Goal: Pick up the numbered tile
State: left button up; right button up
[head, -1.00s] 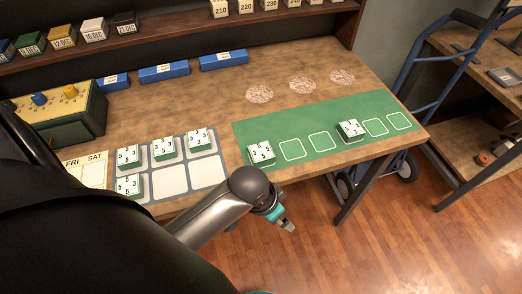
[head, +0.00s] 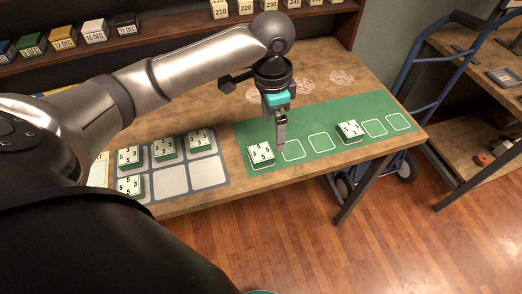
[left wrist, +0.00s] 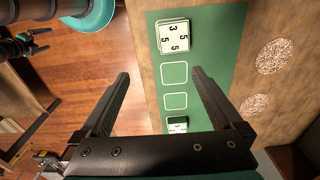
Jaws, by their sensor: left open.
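A white-topped numbered tile (head: 261,152) with a green base lies at the left end of the green mat (head: 334,142). It shows at the top of the left wrist view (left wrist: 173,36). A second numbered tile (head: 350,129) lies further right on the mat; the gripper body partly hides it in the left wrist view (left wrist: 177,121). My left gripper (head: 281,146) points down over the mat, just right of the left tile. Its two fingers (left wrist: 160,75) are apart and empty in the left wrist view.
Several more numbered tiles (head: 165,149) sit on a grey grid board (head: 207,174) at the left. Empty white outlines (head: 321,142) show on the mat. A shelf (head: 180,43) runs behind the table (head: 212,203). A blue hand truck (head: 386,85) stands to the right.

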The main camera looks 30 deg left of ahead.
pick_arm(q)
jog(key=w+a+r, duration=0.1)
jog(key=a+r, duration=0.2)
jog(key=b, duration=0.2)
send_over(261, 151)
jog(key=shift+n, duration=0.3)
notch_tip(261, 151, down, 10)
jog(key=shift+w+d+f, duration=0.1)
jog(key=shift+w, duration=0.05)
jog(key=f, duration=0.1)
jog(key=f+b, duration=0.1)
jog(key=f, duration=0.3)
jog(key=shift+s+b, duration=0.25)
jog(key=shift+b, duration=0.05)
jog(key=c, duration=1.5)
